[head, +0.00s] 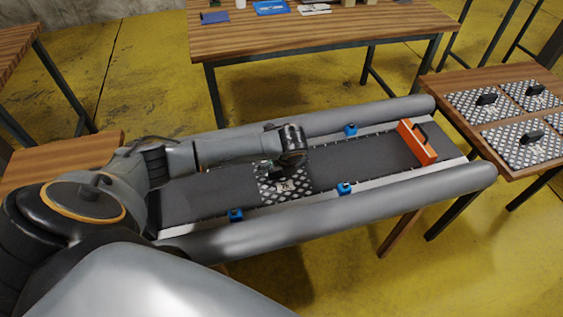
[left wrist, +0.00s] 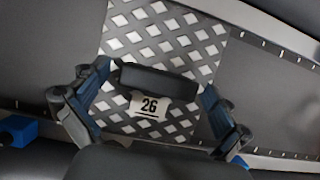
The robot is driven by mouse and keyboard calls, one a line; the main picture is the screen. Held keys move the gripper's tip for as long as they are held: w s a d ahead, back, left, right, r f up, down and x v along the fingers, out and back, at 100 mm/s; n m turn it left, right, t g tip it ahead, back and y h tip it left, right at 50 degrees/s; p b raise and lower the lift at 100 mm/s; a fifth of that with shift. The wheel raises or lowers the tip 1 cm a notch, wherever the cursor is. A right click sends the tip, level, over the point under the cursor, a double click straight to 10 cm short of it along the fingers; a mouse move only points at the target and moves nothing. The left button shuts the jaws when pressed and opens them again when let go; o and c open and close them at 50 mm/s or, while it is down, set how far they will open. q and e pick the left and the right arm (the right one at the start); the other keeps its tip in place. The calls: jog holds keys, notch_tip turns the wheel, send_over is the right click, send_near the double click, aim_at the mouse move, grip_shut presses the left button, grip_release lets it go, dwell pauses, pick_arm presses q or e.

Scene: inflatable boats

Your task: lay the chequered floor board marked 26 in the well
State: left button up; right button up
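The chequered floor board marked 26 (head: 287,187) lies in the well (head: 340,165) of the grey boat, between its two tubes. In the left wrist view the board (left wrist: 122,45) shows white diamonds, a "26" label and a dark handle (left wrist: 158,80). My left gripper (head: 272,168) is over the board. In the left wrist view its fingers (left wrist: 157,88) are spread, one beyond each end of the handle, with slight gaps seeming to show. The far part of the board is hidden by my arm in the head view. My right gripper is out of view.
An orange block with a black handle (head: 417,142) stands in the boat's right end. Blue clamps (head: 345,188) sit along the sides. Several chequered boards (head: 520,140) lie on the right table (head: 460,83). A back table (head: 300,33) holds small items.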

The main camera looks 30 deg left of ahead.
pick_arm(q)
jog(key=p+v, duration=0.1)
jog(key=v, duration=1.1)
jog(key=shift+s, duration=0.1)
dwell(0.4)
